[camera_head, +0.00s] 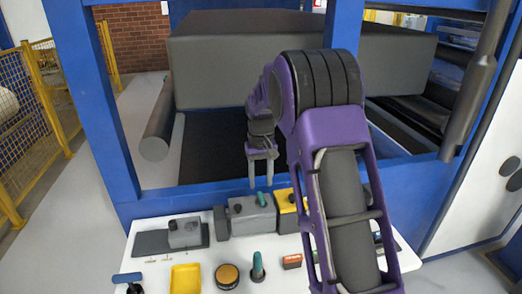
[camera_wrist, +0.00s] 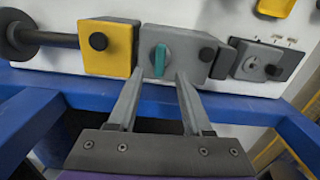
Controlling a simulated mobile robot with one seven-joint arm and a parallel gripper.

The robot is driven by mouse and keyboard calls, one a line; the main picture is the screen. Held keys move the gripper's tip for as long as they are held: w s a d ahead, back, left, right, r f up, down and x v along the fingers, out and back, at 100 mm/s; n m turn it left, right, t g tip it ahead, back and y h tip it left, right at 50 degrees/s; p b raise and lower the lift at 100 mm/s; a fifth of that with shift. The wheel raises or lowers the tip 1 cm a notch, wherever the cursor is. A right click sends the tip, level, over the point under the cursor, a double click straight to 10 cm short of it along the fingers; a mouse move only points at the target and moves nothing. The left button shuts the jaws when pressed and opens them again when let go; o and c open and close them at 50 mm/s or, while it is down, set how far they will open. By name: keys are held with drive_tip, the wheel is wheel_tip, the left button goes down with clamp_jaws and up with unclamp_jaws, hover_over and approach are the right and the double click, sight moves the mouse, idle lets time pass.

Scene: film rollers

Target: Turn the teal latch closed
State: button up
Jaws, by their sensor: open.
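The teal latch (camera_wrist: 160,60) is a narrow upright bar on the front of a grey box (camera_wrist: 186,48) in the wrist view.
A yellow box with a black knob (camera_wrist: 108,48) stands beside the grey box. A smaller grey device (camera_head: 185,233) stands on its other side. A yellow tray (camera_head: 186,278), a round orange-topped button (camera_head: 227,275) and a teal-handled stick (camera_head: 257,266) are on the white panel (camera_head: 150,216). A blue frame (camera_head: 155,207) borders it.

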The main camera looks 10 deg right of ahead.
sight(261, 196)
wheel_tip(261, 196, up, 12)
idle(0.3)
